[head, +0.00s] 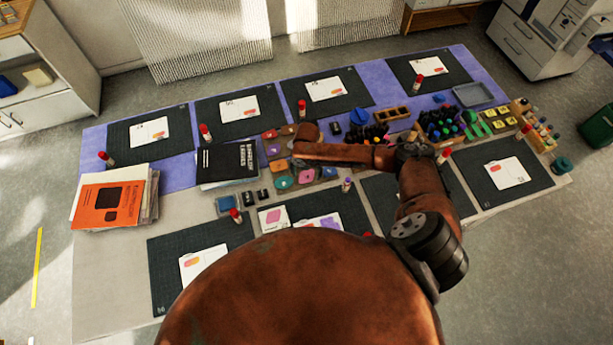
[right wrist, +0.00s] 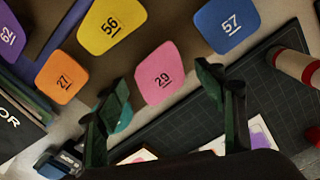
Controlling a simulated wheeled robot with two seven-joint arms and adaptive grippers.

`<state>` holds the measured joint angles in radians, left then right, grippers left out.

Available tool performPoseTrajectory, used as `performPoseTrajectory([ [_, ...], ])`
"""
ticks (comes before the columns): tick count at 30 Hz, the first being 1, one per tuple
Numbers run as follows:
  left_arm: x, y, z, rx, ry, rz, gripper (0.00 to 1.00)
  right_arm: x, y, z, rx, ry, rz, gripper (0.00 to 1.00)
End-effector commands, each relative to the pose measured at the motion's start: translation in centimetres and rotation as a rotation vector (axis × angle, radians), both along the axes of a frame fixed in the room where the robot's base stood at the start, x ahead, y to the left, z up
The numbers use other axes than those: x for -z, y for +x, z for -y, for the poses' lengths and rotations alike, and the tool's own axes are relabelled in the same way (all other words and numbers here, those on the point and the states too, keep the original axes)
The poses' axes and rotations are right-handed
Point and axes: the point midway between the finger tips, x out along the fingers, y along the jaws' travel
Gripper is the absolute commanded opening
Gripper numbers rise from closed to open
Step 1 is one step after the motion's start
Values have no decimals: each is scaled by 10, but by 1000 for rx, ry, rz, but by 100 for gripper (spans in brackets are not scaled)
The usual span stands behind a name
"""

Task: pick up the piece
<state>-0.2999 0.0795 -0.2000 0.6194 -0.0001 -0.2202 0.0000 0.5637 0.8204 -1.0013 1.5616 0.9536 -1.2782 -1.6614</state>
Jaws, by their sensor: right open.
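The task does not say which piece. In the right wrist view, several numbered foam-like pieces lie below my right gripper (right wrist: 162,76): pink 29 (right wrist: 161,72), yellow 56 (right wrist: 111,25), orange 27 (right wrist: 62,78), blue 57 (right wrist: 227,24) and purple 62 (right wrist: 12,34). A teal piece (right wrist: 124,120) is partly hidden behind the left finger. My right gripper is open and empty, with the pink piece showing between its fingers, apart from them. In the head view, my right wrist reaches over the group of coloured pieces (head: 285,183) and hides some. My left gripper is not in view.
Dark mats with white cards (head: 239,107) line the table. Red-capped tubes (head: 205,132) stand beside them. A black book (head: 221,165) and an orange book (head: 108,206) lie left of the pieces. Small tools (head: 440,120) crowd the right. Bare grey table (head: 110,275) shows at front left.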

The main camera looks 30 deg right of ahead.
Motion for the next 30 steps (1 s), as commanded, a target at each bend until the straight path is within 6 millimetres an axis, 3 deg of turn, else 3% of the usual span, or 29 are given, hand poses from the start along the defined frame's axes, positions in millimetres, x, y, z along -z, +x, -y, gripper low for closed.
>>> performPoseTrajectory([
  [4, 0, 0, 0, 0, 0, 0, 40, 0, 0, 0, 0, 0, 0, 63],
  [17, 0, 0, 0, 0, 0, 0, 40, 0, 0, 0, 0, 0, 0, 34],
  [30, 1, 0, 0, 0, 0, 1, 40, -9, 0, 0, 0, 0, 0, 34],
])
